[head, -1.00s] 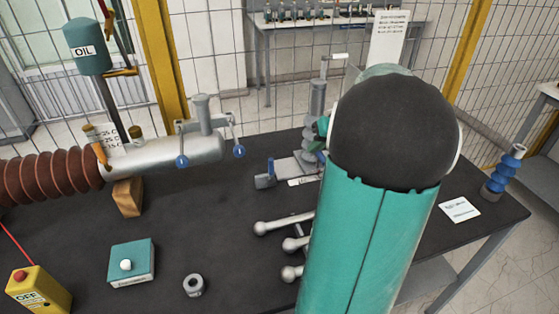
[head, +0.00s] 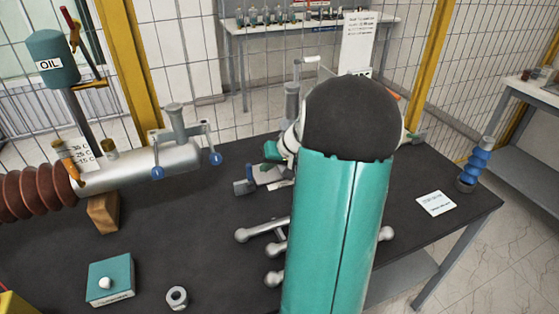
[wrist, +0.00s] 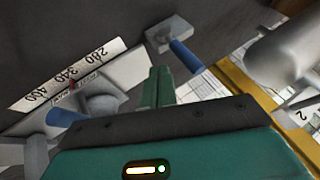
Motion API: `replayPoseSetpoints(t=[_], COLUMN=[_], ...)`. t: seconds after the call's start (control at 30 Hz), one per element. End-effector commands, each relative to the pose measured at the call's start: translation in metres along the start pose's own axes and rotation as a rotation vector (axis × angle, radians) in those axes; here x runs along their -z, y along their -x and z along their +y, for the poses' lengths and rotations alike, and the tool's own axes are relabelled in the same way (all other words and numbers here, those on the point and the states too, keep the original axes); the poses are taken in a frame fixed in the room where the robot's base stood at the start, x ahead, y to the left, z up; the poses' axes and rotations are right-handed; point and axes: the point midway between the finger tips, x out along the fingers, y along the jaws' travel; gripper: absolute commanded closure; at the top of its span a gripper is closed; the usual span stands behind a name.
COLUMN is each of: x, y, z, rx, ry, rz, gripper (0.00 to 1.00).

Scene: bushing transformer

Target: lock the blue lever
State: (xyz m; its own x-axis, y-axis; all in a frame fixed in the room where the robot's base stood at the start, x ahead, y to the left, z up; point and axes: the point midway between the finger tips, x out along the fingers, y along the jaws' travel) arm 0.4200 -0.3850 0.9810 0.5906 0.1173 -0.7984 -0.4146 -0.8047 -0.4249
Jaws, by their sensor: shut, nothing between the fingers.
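In the wrist view, one blue handle (wrist: 185,57) on a grey bracket lies just right of my fingertips. A second blue handle (wrist: 65,117) shows at the lower left, beside a scale plate (wrist: 65,77) marked 280, 340, 400. My gripper (wrist: 158,85) has teal fingers closed together, empty, apart from both handles in the picture. In the head view my gripper (head: 271,151) shows only partly, close to the lever; my arm hides much of the device.
A teal box (head: 110,279), a metal nut (head: 177,297) and silver ball-ended rods (head: 262,232) are nearer.

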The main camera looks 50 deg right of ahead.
Motion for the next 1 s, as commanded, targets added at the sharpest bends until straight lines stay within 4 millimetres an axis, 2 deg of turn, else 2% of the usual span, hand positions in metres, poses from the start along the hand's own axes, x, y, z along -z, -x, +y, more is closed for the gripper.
replayPoseSetpoints(t=[0.2, 1.0], x=[-0.001, -0.001], y=[-0.009, -0.01], z=[-0.017, -0.024], rx=[0.0, -0.055], ry=[-0.001, 0.029], rz=[-0.001, -0.003], gripper=[1.0, 1.0])
